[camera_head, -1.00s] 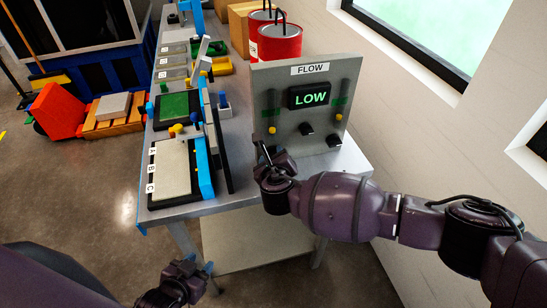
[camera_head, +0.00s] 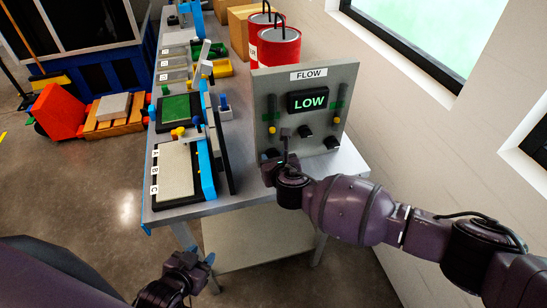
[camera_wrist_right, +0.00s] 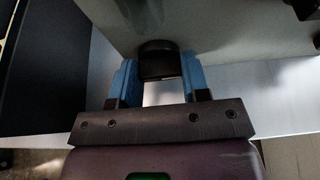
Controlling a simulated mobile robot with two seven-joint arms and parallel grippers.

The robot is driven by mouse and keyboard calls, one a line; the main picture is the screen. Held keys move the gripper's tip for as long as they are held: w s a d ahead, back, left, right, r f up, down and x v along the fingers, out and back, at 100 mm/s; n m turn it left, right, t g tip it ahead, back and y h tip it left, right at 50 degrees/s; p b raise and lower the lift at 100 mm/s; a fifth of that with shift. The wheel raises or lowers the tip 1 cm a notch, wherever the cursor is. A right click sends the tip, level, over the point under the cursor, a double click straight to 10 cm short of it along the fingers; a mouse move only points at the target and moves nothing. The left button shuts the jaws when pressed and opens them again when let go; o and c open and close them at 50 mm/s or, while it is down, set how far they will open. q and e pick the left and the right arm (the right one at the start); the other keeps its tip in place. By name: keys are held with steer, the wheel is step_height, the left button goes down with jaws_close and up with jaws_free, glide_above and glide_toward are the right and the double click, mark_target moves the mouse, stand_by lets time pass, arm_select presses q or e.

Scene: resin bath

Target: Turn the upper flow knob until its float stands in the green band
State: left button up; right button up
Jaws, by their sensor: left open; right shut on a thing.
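The grey flow panel (camera_head: 352,85) stands upright at the bench's right end, and its display (camera_head: 308,101) reads LOW. The left tube's yellow float (camera_head: 271,130) sits below its green band (camera_head: 271,115). The right tube's yellow float (camera_head: 336,120) is also below its green band (camera_head: 341,103). Two black knobs, one in the middle (camera_head: 305,131) and one at right (camera_head: 331,142), are free. My right gripper (camera_head: 277,158) is at the panel's lower left; in the right wrist view its blue fingers are shut on a black knob (camera_wrist_right: 158,60). My left gripper (camera_head: 206,268) is open and empty, low in front of the bench.
The bench (camera_head: 230,200) holds trays and blue-handled fixtures left of the panel. Red canisters (camera_head: 279,48) stand behind it. The wall and window are close on the right. An orange cart (camera_head: 58,110) stands at far left; the floor in front is clear.

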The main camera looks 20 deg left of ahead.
steer(key=shift+d+m+g+y, duration=0.1)
steer(key=shift+m+g+y, duration=0.4)
steer(key=shift+m, duration=0.5)
steer(key=shift+f+m+g+y, duration=0.2)
steer(key=shift+m+g+y, duration=0.1)
steer(key=shift+m+y, duration=0.75)
steer(key=m+y+b, duration=0.1)
steer(key=m, duration=0.2)
steer(key=shift+w+d+f, duration=0.1)
steer(key=shift+f, duration=0.05)
steer(key=m+y+b, duration=0.2)
steer(key=m, duration=0.1)
steer(key=shift+m+y+b, duration=0.25)
steer(key=shift+m+b, duration=0.2)
steer(key=shift+m, duration=0.4)
steer(key=o, duration=0.9)
